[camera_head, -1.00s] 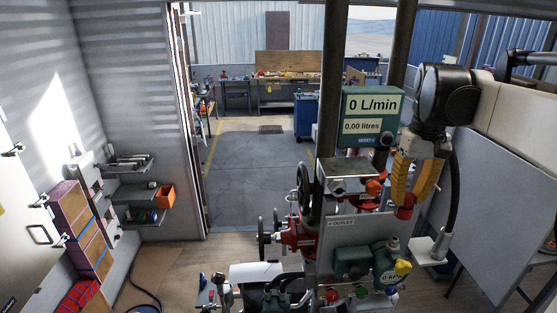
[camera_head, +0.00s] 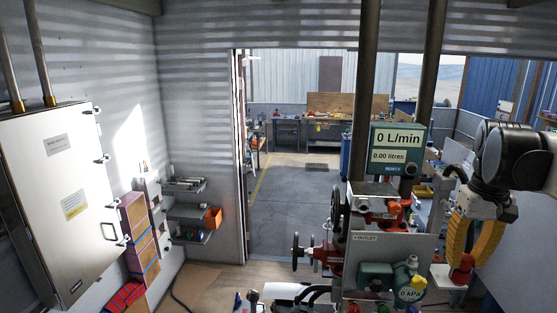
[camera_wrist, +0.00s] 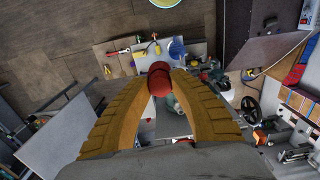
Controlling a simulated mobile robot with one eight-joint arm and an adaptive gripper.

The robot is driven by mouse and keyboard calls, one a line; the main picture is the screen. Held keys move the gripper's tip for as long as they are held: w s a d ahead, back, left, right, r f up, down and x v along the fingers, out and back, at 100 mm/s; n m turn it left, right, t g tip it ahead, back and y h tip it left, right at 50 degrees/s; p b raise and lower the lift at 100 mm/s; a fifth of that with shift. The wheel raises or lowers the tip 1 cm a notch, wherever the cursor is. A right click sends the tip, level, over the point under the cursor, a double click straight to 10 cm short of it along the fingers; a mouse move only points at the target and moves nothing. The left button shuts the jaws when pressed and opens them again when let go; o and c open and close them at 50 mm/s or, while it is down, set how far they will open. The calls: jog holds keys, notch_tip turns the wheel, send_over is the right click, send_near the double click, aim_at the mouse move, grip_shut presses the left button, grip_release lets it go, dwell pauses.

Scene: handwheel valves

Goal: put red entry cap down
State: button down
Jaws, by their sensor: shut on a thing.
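The red entry cap (camera_wrist: 160,82) is held between the two yellow fingers of my gripper (camera_wrist: 159,84) in the wrist view. In the head view my gripper (camera_head: 464,262) hangs at the right with its fingers pointing down, and the red cap (camera_head: 461,276) shows at their tips. My gripper is shut on the cap. It is to the right of the valve rig (camera_head: 381,249). In the head view a small white platform (camera_head: 445,279) lies just behind and beside the cap; I cannot tell whether they touch.
A green meter (camera_head: 398,150) reading 0 L/min stands above the rig. Red handwheel valves (camera_head: 328,254) are on the rig's left. A white cabinet (camera_head: 62,190) and shelves (camera_head: 188,213) line the left wall. An open doorway leads to a workshop floor (camera_head: 300,200).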

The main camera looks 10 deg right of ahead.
jog(key=w+a+f+n, duration=0.1)
jog(key=w+a+f, duration=0.4)
jog(key=a+f, duration=0.45)
jog(key=w+a+f+n, duration=0.1)
jog(key=w+a+f, duration=0.4)
jog(key=a+f, duration=0.45)
jog(key=s+a+f, duration=0.2)
jog(key=a+f, duration=0.5)
notch_tip(320, 180, down, 45)
jog(key=b, duration=4.5)
jog(key=shift+d+n, duration=0.3)
jog(key=shift+d, duration=0.15)
